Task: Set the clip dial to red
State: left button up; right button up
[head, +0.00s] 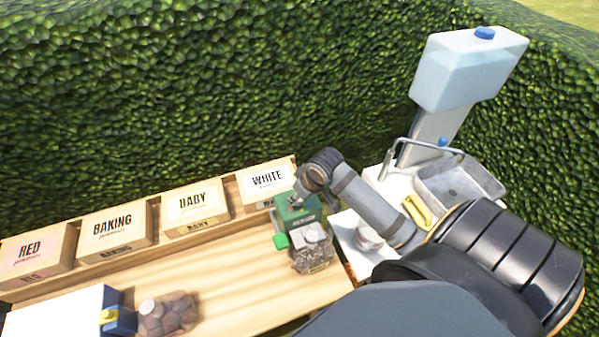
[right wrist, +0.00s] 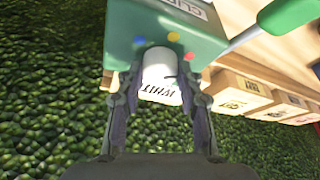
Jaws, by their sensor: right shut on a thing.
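The green clip machine (head: 300,212) stands at the right end of the wooden bench. Its "CLIP" label (right wrist: 285,12) shows in the right wrist view. A white round dial (right wrist: 158,68) sticks out of the green face, with blue (right wrist: 140,40), yellow (right wrist: 174,37) and red (right wrist: 189,56) dots around it. My right gripper (right wrist: 160,82) is shut on the dial, one finger on each side. In the head view the right arm reaches over to the machine's far side and the dial is hidden. Which dot the dial points to I cannot tell. My left gripper is not in view.
Boxes marked RED (head: 32,255), BAKING (head: 115,228), BABY (head: 193,206) and WHITE (head: 265,183) line the bench (head: 220,270). A clear container (head: 312,250) stands before the machine. A potato container (head: 168,314) is at front left. A grey tray (head: 460,183) is right. A hedge stands behind.

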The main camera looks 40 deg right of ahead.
aim_at(306, 208)
jog(key=o, duration=1.2)
jog(key=shift+c, duration=0.2)
jog(key=shift+r, duration=0.2)
jog(key=v, duration=0.5)
jog(key=shift+s+d+r, duration=0.15)
jog(key=shift+r, duration=0.05)
jog(key=shift+v, duration=0.8)
